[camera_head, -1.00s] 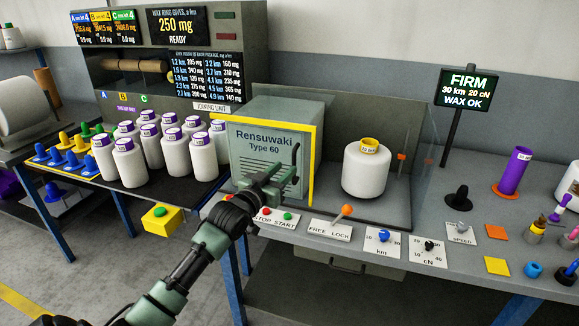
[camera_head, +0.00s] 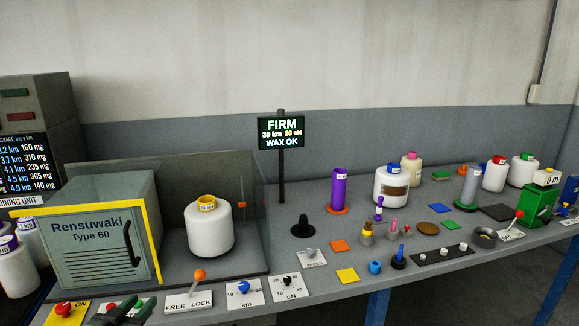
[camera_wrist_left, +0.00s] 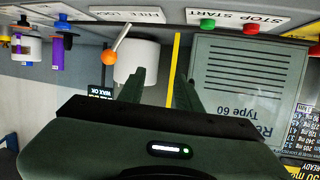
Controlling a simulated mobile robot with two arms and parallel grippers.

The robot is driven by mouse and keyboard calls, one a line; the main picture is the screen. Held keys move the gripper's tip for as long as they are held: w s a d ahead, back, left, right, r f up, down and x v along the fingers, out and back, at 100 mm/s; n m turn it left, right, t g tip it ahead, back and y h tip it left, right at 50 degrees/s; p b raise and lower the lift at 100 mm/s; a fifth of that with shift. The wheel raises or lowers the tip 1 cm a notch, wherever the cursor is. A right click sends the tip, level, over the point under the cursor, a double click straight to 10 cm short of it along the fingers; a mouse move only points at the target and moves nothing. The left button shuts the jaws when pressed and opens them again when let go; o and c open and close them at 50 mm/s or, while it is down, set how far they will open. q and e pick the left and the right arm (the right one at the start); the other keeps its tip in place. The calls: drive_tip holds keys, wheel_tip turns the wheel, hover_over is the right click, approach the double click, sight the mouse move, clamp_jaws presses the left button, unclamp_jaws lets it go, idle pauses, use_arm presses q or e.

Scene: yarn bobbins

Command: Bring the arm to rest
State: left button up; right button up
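My left gripper (camera_head: 128,309) is at the bottom left edge of the head view, in front of the grey Rensuwaki Type 60 machine (camera_head: 93,262). Most of my left arm is out of that view. In the left wrist view, where the scene is upside down, the two fingers of my left gripper (camera_wrist_left: 160,88) stand apart with nothing between them. The machine (camera_wrist_left: 240,85) also shows there, beyond the fingers and apart from them. My right gripper is in neither view.
A white bobbin (camera_head: 211,232) stands beside the machine. The orange-knobbed FREE LOCK lever (camera_head: 198,276) and the blue km knob (camera_head: 244,287) line the bench's front edge. A FIRM sign (camera_head: 282,131) stands behind. Purple tube (camera_head: 338,189) and green device (camera_head: 540,205) are farther right.

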use_arm(q)
drive_tip(key=s+d+f+m+g, duration=0.1)
drive_tip(key=s+d+f+g, duration=0.4)
drive_tip(key=s+d+f, duration=0.7)
drive_tip(key=s+d+f+g, duration=0.1)
drive_tip(key=s+d+g, duration=0.15)
drive_tip(key=s, duration=0.85)
drive_tip(key=s+d+f+g, duration=0.15)
drive_tip(key=s+g, duration=0.25)
drive_tip(key=s, duration=0.6)
wheel_tip(320, 180, down, 25)
drive_tip(key=s+m+g, duration=0.1)
drive_tip(key=s+a+f+g, duration=0.1)
drive_tip(key=s+a+f, duration=0.1)
drive_tip(key=s+f, duration=1.5)
drive_tip(key=shift+s+a+h, duration=0.15)
drive_tip(key=shift+s+h, duration=0.15)
drive_tip(key=shift+s, duration=0.05)
